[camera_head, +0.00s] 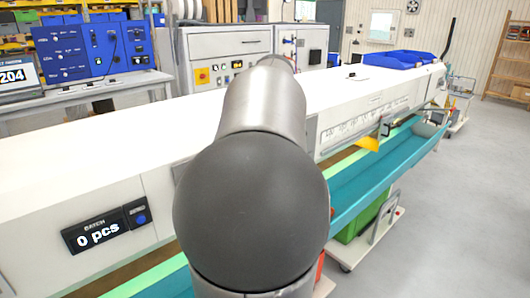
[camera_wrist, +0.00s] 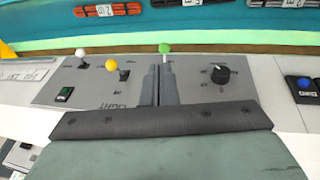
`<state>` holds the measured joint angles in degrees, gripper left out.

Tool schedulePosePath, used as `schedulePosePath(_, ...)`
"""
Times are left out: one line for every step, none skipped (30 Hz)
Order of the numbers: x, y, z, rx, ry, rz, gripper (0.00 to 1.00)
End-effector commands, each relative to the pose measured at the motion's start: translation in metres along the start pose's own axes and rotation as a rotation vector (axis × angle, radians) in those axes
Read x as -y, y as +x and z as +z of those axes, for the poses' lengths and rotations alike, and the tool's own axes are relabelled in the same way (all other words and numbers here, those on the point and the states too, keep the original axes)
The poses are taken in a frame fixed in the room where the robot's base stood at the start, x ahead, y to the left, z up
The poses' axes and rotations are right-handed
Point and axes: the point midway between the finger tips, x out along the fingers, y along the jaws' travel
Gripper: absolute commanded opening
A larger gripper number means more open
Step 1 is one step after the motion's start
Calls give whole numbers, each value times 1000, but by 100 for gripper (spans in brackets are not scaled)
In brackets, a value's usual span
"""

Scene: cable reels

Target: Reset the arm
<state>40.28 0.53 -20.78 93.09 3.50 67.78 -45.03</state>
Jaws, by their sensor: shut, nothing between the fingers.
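My gripper (camera_wrist: 159,88) shows in the wrist view with its two dark fingers together and nothing between them. Behind the fingers is a grey control panel (camera_wrist: 130,82). The panel has a white-knobbed lever (camera_wrist: 81,53), a yellow-knobbed lever (camera_wrist: 111,65) and a green-knobbed lever (camera_wrist: 165,48). A black rotary knob (camera_wrist: 221,74) is right of the fingers. The fingers overlap the panel in the picture; I cannot tell whether they touch it. In the head view my arm fills the middle and hides the gripper.
A long white machine (camera_head: 120,140) crosses the head view, with a batch display (camera_head: 100,234) reading "0 pcs" on its front. A teal trough (camera_head: 375,180) runs along its front side. A blue tray (camera_head: 400,58) sits on its far end. Grey floor (camera_head: 455,200) is open at right.

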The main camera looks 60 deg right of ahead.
Motion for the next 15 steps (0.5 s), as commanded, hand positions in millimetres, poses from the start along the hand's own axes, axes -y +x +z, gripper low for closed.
schedulePosePath(0,0,0,0,0,0,0)
schedulePosePath(0,0,0,0,0,0,0)
schedulePosePath(0,0,0,0,0,0,0)
schedulePosePath(0,0,0,0,0,0,0)
schedulePosePath(0,0,0,0,0,0,0)
schedulePosePath(0,0,0,0,0,0,0)
schedulePosePath(0,0,0,0,0,0,0)
schedulePosePath(0,0,0,0,0,0,0)
schedulePosePath(0,0,0,0,0,0,0)
schedulePosePath(0,0,0,0,0,0,0)
schedulePosePath(0,0,0,0,0,0,0)
schedulePosePath(5,2,-2,0,-4,-6,0)
schedulePosePath(14,4,-4,-1,-10,-16,0)
schedulePosePath(26,7,-6,0,-17,-29,0)
schedulePosePath(44,12,-10,0,-26,-47,0)
